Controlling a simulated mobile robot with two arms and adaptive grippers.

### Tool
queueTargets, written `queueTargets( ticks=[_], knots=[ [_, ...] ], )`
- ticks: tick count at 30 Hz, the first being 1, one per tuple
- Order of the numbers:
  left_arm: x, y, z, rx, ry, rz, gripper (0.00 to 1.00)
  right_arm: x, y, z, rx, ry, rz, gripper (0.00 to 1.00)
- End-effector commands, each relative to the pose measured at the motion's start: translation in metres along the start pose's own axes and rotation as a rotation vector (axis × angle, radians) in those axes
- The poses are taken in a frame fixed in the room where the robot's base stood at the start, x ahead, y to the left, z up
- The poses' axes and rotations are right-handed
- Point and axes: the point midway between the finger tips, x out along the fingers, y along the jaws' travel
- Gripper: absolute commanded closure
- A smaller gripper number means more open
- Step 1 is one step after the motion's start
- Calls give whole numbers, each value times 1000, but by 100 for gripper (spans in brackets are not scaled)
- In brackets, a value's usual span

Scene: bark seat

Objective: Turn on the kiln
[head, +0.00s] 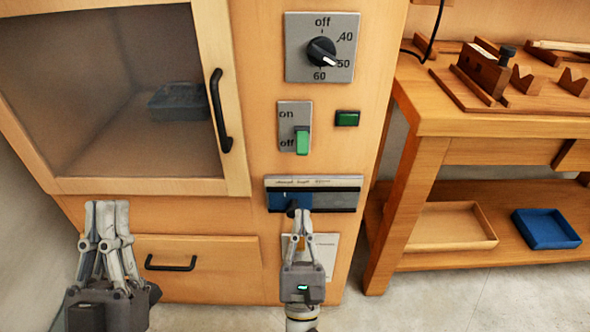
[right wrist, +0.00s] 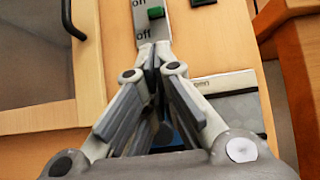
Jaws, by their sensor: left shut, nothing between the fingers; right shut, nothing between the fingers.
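The kiln is a wooden cabinet (head: 232,265) with a windowed door (head: 120,95). Its switch plate (head: 286,120) reads "on" above and "off" below. The green switch lever (head: 302,141) sits low, beside "off"; it also shows in the right wrist view (right wrist: 155,13). Above it, a black dial (head: 321,51) points toward 50. My right gripper (head: 299,212) is shut and empty, below the switch, in front of a blue and grey panel (head: 340,198); contact cannot be told. In the right wrist view its fingertips (right wrist: 155,55) overlap the plate's lower end. My left gripper (head: 107,206) is shut and empty at lower left.
A small green lamp (head: 347,118) is right of the switch. Black handles mark the door (head: 218,110) and drawer (head: 171,267). A wooden workbench (head: 440,115) stands at right, with a wooden tray (head: 455,240) and blue tray (head: 546,243) on its lower shelf.

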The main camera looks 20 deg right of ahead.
Motion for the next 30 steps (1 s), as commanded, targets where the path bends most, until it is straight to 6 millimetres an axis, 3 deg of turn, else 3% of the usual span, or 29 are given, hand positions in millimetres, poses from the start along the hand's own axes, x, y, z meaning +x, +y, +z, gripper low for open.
queueTargets(
  ticks=[13, 24, 30],
  knots=[
    [0, 0, 0, 0, 1, 0, 100, 7, 0, 0, 4, -2, -2, 100],
    [0, 0, 1, 0, -7, 0, 100, 71, 0, 1, 3, -3, -3, 100],
    [0, 0, 1, 0, -5, 0, 100, 94, 0, 0, 3, -2, -2, 100]
  ],
)
